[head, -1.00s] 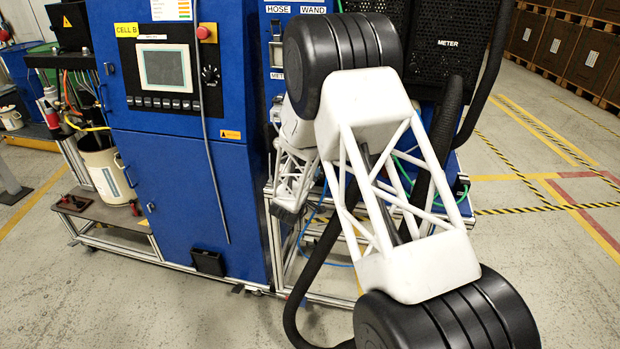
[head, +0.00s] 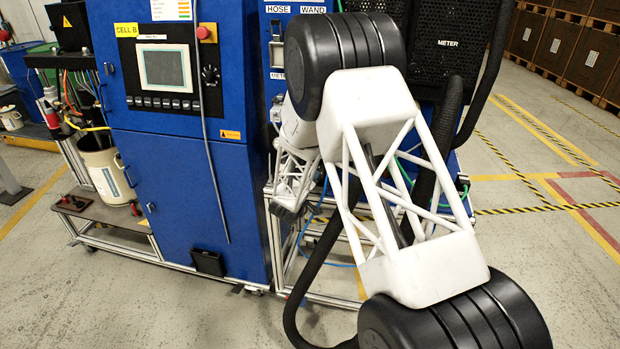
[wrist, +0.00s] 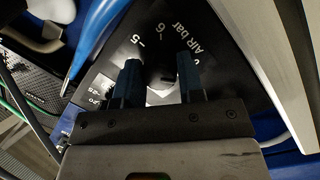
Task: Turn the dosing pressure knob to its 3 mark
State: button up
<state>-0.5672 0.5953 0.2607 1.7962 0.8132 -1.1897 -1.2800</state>
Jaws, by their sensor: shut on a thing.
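In the wrist view my gripper (wrist: 160,62) has its two dark blue fingers on either side of a dark knob (wrist: 160,74) and is shut on it. The fingers cover much of the knob, and I cannot read where its pointer stands. The knob sits on a black dial plate (wrist: 222,60) with white print. The print reads "AIR bar", with marks 5 and 6 beyond the fingertips. A 3 mark is not readable here.
A blue cabinet (head: 190,185) with a screen (head: 164,68), a red button (head: 204,33) and a black rotary dial (head: 211,75) stands left of my arm. In the wrist view a blue hose (wrist: 90,38) passes close to the left of the dial plate, and a pale metal bar (wrist: 262,50) to the right.

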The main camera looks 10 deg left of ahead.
jog(key=m, duration=0.3)
jog(key=shift+r+m+g, duration=0.1)
jog(key=shift+m+g, duration=0.2)
jog(key=shift+m, duration=0.1)
jog(key=m+y, duration=0.1)
jog(key=m, duration=0.2)
jog(key=shift+g, duration=0.3)
jog(key=m+y, duration=0.1)
jog(key=m, duration=0.5)
jog(key=shift+y, duration=0.4)
jog(key=m+y, duration=0.1)
jog(key=m, duration=0.4)
jog(key=shift+d+r, duration=0.1)
jog(key=m+y, duration=0.1)
jog(key=m, duration=0.3)
jog(key=o, duration=0.9)
